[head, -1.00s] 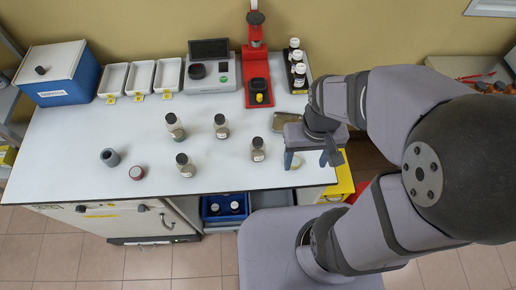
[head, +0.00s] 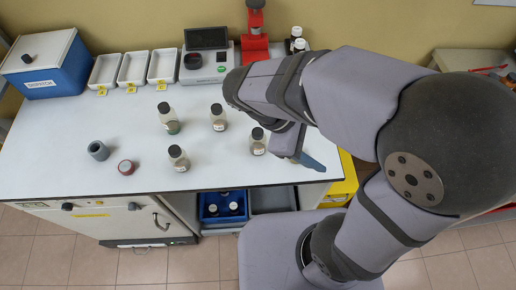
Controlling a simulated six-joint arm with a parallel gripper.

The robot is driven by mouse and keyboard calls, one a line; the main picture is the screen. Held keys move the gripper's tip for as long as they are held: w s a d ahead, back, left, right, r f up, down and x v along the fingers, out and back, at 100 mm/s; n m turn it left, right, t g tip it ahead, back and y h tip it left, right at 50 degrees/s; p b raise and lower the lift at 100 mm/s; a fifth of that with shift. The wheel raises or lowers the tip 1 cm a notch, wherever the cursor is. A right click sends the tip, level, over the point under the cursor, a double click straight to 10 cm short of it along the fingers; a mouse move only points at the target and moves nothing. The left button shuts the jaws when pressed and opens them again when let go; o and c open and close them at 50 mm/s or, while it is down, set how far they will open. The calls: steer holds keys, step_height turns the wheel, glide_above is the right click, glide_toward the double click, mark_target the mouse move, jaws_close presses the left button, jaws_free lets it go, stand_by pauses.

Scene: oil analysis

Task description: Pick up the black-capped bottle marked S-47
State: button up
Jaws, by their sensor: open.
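Several black-capped bottles stand upright on the white table. One is at the back left (head: 170,122), one at the back middle (head: 219,121), one at the front left (head: 180,161) and one at the front right (head: 258,146). Their labels are too small to read, so I cannot tell which is S-47. My gripper (head: 309,162) is just right of the front-right bottle, near the table's right front edge. A blue finger shows; the rest is hidden by my arm. It is open, and I see nothing held.
A grey cup (head: 98,151) and a dark red round piece (head: 127,167) lie at the left. White trays (head: 133,68), a scale (head: 205,65) and a red stand (head: 254,35) line the back.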

steer(key=w+a+n+t+h+b, duration=0.4)
steer(key=w+a+n+t+b, duration=0.15)
steer(key=n, duration=0.25)
step_height(320, 180, up, 4)
steer(key=n+t+b, duration=0.4)
steer(key=n+t, duration=0.3)
steer(key=t, duration=0.2)
glide_above(253, 148)
steer(key=v, duration=0.4)
steer(key=f, duration=1.5)
steer(key=f+p, duration=0.1)
steer(key=f, duration=0.7)
steer(key=shift+s+a, duration=0.2)
steer(key=shift+s, duration=0.05)
steer(key=shift+p+x, duration=1.05)
steer(key=shift+x, duration=1.9)
steer(key=shift+w+d+f, duration=0.2)
steer(key=shift+w+d, duration=0.2)
steer(key=shift+w, duration=0.15)
steer(key=c, duration=1.2)
